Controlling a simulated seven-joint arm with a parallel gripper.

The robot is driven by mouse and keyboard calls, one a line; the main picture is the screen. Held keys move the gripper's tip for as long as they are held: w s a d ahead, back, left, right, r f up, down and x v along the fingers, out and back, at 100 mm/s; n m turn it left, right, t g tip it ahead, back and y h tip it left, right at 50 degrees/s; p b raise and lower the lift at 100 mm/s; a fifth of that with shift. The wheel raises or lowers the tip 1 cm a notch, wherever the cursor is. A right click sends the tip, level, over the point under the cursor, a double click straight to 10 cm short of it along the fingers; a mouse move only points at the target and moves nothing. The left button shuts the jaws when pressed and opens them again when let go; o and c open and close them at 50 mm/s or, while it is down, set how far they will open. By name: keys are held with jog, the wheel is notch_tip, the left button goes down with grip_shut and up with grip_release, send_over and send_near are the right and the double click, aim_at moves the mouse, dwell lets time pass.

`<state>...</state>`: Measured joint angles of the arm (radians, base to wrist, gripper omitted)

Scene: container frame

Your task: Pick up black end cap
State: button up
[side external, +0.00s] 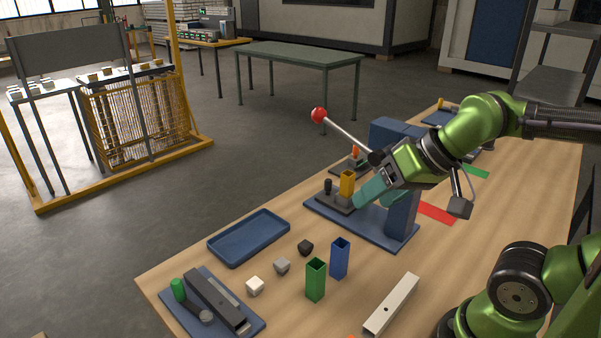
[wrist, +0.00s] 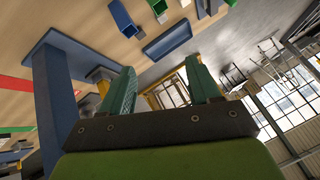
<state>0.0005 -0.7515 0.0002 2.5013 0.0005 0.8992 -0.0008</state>
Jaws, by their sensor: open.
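My gripper (side external: 365,195) is at the press station, farther back and to the right of the caps. Its teal fingers are apart in the wrist view (wrist: 160,88), with nothing between them. Small caps show at the top of the wrist view, but I cannot tell which is black.
A blue tray (side external: 249,238) lies left of the caps. A green tube (side external: 315,280) and a blue tube (side external: 340,258) stand upright right of them. The blue press column (side external: 402,215) with its red-knobbed lever (side external: 319,115) and a yellow tube (side external: 347,183) are close to my gripper.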

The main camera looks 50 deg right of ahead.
jog(key=shift+f, duration=0.1)
jog(key=n+g+h, duration=0.2)
jog(key=n+g, duration=0.2)
jog(key=g, duration=0.2)
send_over(306, 244)
jog(key=s, duration=0.2)
notch_tip(306, 244, down, 7)
jog(key=f, duration=0.5)
jog(key=w+f, duration=0.1)
jog(key=f, duration=0.4)
jog(key=w+f, duration=0.1)
jog(key=f, duration=0.5)
jog(key=c, duration=1.1)
